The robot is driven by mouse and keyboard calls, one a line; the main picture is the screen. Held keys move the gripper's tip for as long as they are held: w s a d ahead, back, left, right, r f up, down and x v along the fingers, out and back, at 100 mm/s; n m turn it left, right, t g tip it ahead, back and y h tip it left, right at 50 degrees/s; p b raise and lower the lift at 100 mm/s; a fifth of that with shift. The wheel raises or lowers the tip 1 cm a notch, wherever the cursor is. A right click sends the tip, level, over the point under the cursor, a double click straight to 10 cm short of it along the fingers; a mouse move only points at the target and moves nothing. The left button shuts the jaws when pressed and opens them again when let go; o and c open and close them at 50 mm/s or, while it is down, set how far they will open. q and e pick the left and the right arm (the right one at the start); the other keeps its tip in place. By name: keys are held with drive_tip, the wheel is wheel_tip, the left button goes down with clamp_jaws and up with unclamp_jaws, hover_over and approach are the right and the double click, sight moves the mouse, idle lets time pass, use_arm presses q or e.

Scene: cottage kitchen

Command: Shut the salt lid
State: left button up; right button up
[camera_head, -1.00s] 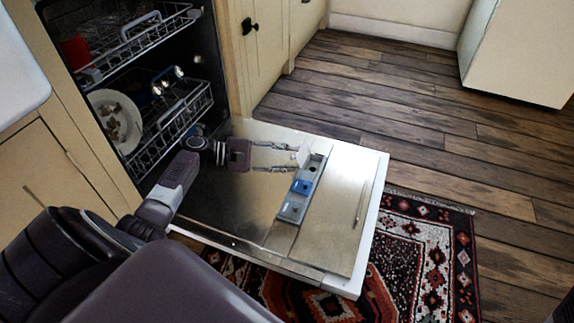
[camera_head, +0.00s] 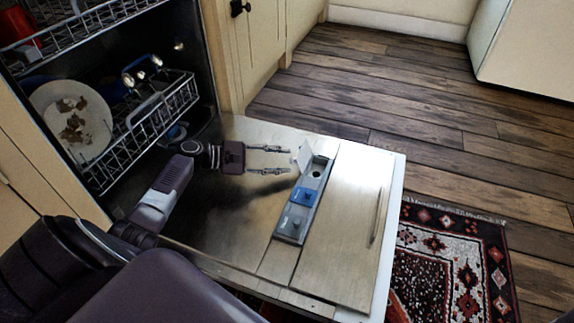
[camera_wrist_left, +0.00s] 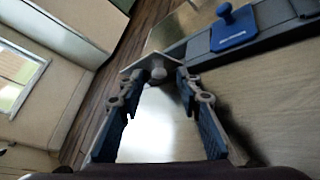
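The salt lid (camera_head: 304,155) is a small pale flap standing up at the far end of the grey dispenser strip (camera_head: 291,226). A dark round opening (camera_head: 319,160) shows beside it. The strip is set in the dishwasher's lowered door (camera_head: 225,215). My left gripper (camera_head: 289,160) is open, with its fingers pointing at the lid from the left, just above the door. In the left wrist view, the lid (camera_wrist_left: 137,72) and its round knob lie at the fingertips (camera_wrist_left: 158,86). I cannot tell whether they touch. My right gripper is not in view.
A blue dispenser cover (camera_head: 304,195) sits mid-strip. Left of the door, a lower rack (camera_head: 165,112) holds a soiled white plate (camera_head: 72,122), with an upper rack above. A patterned rug (camera_head: 455,255) lies right of the door. Wooden floor beyond is clear.

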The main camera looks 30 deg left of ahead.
use_arm(q)
drive_tip(key=shift+b+x, duration=0.35)
drive_tip(key=shift+x, duration=0.75)
clamp_jaws()
